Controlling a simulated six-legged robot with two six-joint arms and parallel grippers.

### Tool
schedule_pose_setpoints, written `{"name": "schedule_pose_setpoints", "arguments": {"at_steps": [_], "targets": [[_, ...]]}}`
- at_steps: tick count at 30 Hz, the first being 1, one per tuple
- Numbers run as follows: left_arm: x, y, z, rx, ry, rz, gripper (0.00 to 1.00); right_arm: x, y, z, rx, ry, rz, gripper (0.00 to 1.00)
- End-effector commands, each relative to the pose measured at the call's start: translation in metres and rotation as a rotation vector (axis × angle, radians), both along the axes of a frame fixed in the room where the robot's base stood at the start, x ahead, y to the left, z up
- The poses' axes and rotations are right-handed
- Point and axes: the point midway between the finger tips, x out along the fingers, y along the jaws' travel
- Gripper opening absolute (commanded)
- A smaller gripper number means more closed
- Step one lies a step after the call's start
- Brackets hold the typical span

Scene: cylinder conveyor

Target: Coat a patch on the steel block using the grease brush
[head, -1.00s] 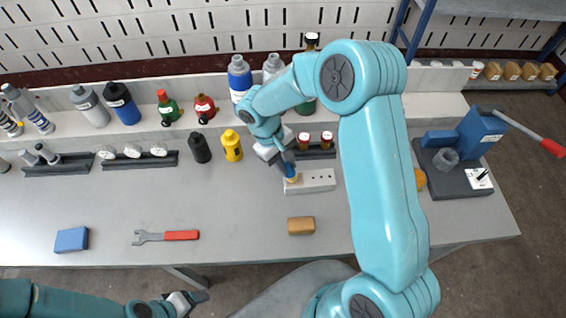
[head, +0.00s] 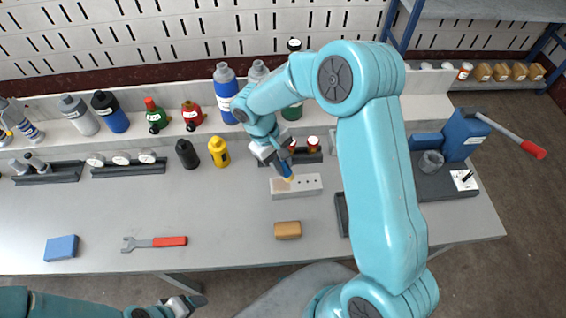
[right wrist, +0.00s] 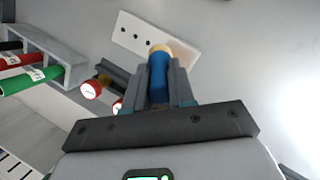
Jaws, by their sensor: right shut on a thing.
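The steel block (head: 308,184), pale with small holes, lies on the bench; it also shows in the right wrist view (right wrist: 140,32). A tan patch (head: 279,185) shows on its left part, and in the right wrist view (right wrist: 188,57) too. My right gripper (head: 281,162) is shut on the grease brush (head: 286,170), which has a blue handle and pale bristles. The brush (right wrist: 158,80) points down at the block, its tip over or at the patch's edge; I cannot tell if it touches. My left gripper (head: 190,303) is low at the left, away from the block, its jaws unclear.
A tan sponge-like block (head: 287,230) lies in front of the steel block. A red-handled wrench (head: 160,242) and blue block (head: 61,248) lie left. Bottles (head: 219,152) and red-capped jars (head: 313,143) stand behind. The bench between wrench and steel block is clear.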

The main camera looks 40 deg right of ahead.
Motion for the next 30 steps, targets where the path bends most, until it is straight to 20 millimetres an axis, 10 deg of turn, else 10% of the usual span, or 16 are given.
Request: {"name": "schedule_pose_setpoints", "arguments": {"at_steps": [15,30], "targets": [[0.0,0.0,0.03,0.0,0.0,0.0,0.72,-0.001,-0.001,0.047,0.0,-0.001,0.0,0.0],[0.0,0.0,0.03,0.0,0.0,0.0,0.72,-0.002,-0.001,0.048,0.0,-0.001,-0.001,0.0]]}}
